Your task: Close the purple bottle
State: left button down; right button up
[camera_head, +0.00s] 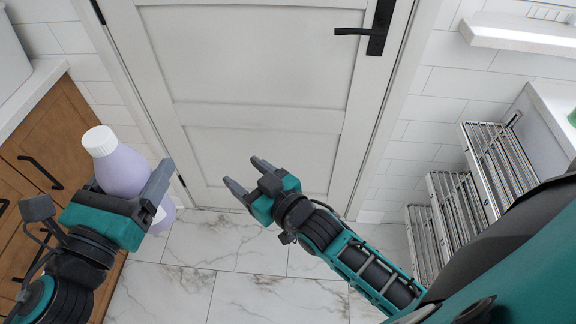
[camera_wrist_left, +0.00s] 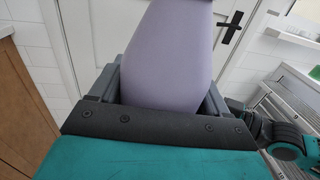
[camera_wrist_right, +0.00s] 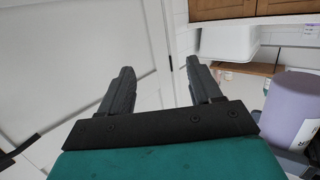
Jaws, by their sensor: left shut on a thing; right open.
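The purple bottle (camera_head: 122,170) is pale purple with a white cap (camera_head: 99,141) on top, tilted slightly left in the head view. My left gripper (camera_head: 133,190) is shut around the bottle's body and holds it off the floor. The body also fills the middle of the left wrist view (camera_wrist_left: 168,60), where the cap is out of frame. In the right wrist view the body and a white label show at the right edge (camera_wrist_right: 291,108). My right gripper (camera_head: 245,176) is open and empty, to the right of the bottle. From here I cannot tell how firmly the cap sits.
A closed white door (camera_head: 255,100) with a black handle (camera_head: 362,31) stands ahead. A wooden cabinet (camera_head: 50,150) is at left. A metal rack (camera_head: 475,180) is at right. The marble floor (camera_head: 235,245) between is clear.

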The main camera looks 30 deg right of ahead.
jog(key=s+d+f+g+h, duration=0.2)
jog(key=s+d+f+g, duration=0.2)
jog(key=s+f, duration=0.5)
jog(key=shift+s+d+f+m+g, duration=0.3)
jog(key=shift+s+d+f+m, duration=0.1)
jog(key=shift+s+d, duration=0.7)
pick_arm(q)
jog(key=shift+r, duration=0.15)
pick_arm(e)
jog(key=shift+w, duration=0.1)
pick_arm(q)
jog(key=w+a+f+n+t+y, duration=0.1)
jog(key=a+n+t+y, duration=0.3)
jog(key=a+n+y, duration=0.4)
jog(key=a+y, duration=0.3)
jog(key=a, duration=0.3)
jog(key=shift+a+y, duration=0.15)
jog(key=shift+y, duration=0.15)
pick_arm(e)
jog(key=shift+c, duration=0.5)
